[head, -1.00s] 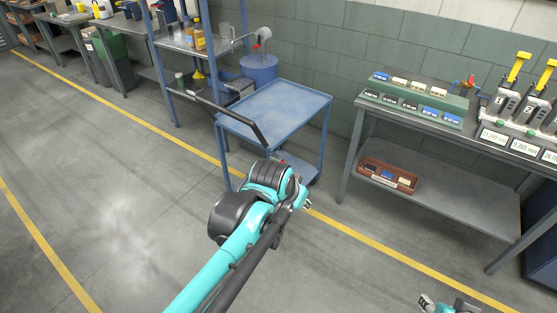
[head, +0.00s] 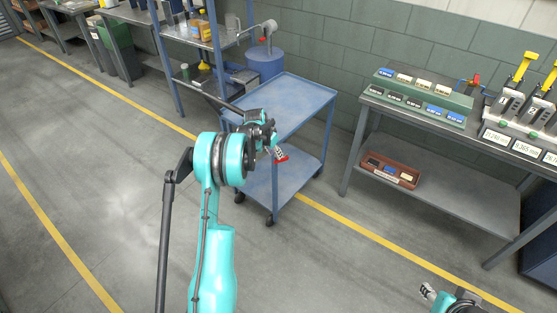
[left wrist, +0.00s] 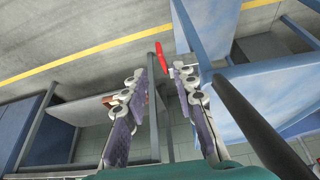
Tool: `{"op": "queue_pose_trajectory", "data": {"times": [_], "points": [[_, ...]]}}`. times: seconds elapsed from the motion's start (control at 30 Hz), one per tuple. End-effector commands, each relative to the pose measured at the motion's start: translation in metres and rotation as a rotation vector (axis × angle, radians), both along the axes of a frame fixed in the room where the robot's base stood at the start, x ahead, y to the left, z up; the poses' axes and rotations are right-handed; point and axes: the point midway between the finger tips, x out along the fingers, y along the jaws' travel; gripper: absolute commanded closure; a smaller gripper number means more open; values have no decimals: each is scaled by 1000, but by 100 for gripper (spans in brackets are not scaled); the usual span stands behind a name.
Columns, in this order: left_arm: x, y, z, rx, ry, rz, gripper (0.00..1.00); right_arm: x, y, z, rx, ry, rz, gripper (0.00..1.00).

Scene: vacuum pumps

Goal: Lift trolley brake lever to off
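The blue trolley (head: 287,100) stands with its black push handle (head: 222,103) on its left side. A red lever (head: 281,158) shows at the trolley's near side, just under the tip of my left gripper (head: 274,148). In the left wrist view the red lever (left wrist: 160,58) is at the fingertips, with my left gripper (left wrist: 165,70) open and a gap between its fingers. I cannot tell whether a finger touches the lever. My right gripper (head: 428,292) is low at the right in the head view, far from the trolley; its finger gap is unclear.
A grey workbench (head: 440,198) with pump gear and a brown box (head: 391,170) stands to the right. A blue drum (head: 264,65) and a shelf rack (head: 190,42) stand behind the trolley. The floor in front and left is clear.

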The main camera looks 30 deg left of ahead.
Motion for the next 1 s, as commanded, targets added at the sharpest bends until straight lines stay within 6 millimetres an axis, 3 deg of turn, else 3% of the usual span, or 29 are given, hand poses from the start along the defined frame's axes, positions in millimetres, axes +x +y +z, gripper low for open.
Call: {"op": "queue_pose_trajectory", "data": {"times": [0.5, 0.93, 1.0], "points": [[26, 0, -68, -1, 1, -3, 72, 0, 0, -26, 0, 0, 0, 60], [31, -1, -77, -1, 1, -2, 72, 0, 0, -28, 0, 0, 0, 60], [31, -1, -77, -1, 1, -2, 91, 0, 0, -28, 0, 0, 0, 60]]}}
